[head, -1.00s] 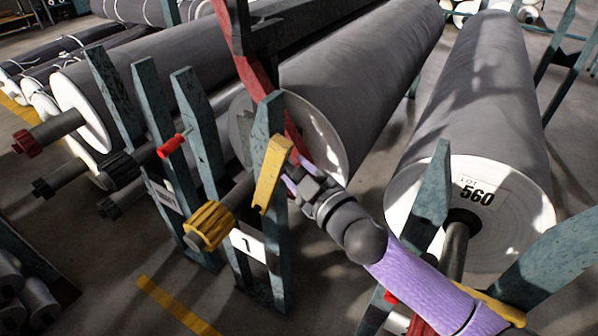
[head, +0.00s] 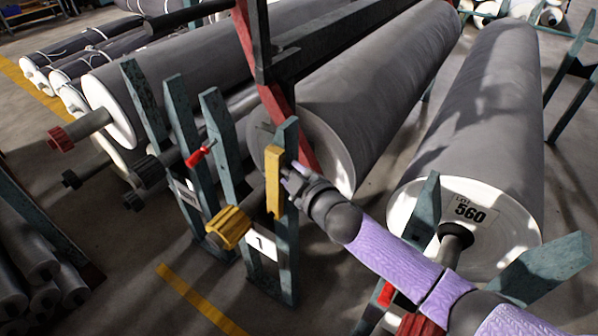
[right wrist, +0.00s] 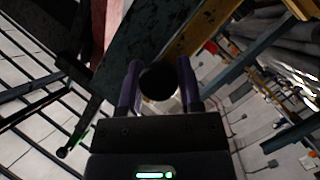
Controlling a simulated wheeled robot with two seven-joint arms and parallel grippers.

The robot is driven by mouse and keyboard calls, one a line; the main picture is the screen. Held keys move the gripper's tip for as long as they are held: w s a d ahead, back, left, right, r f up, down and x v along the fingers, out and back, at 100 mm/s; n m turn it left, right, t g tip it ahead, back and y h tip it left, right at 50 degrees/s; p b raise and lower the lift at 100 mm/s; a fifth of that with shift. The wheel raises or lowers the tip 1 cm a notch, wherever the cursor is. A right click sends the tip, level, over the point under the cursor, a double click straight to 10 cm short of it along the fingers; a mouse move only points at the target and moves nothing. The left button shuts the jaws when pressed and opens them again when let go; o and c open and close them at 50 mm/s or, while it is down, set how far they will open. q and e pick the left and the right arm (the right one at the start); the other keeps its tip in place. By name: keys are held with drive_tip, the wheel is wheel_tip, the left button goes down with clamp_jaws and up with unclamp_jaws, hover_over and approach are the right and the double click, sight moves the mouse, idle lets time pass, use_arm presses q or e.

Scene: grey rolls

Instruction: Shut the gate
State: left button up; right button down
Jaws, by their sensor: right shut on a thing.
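The gate looks to be the yellow bar (head: 273,182) on the right post (head: 287,230) of the stand marked 1. It stands nearly upright along the post, above the yellow collar (head: 228,226) of the roll's shaft. My right gripper (head: 288,178) is at the bar's right side, beside the post. In the right wrist view, a dark round knob (right wrist: 158,82) sits between the fingers of my right gripper (right wrist: 160,75), which is shut on it. How the knob joins the bar is hidden. My left gripper is not in view.
A red-handled lever (head: 199,155) shows on a neighbouring post at the left. A grey roll (head: 375,90) lies behind the stand. Open floor with a yellow line (head: 200,300) is in front.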

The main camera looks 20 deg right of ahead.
drive_tip(key=shift+c, duration=1.4)
unclamp_jaws()
use_arm(q)
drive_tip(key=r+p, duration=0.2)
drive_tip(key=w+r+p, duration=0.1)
drive_tip(key=p, duration=0.1)
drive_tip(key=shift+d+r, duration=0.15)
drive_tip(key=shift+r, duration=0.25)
use_arm(e)
drive_tip(key=v, duration=1)
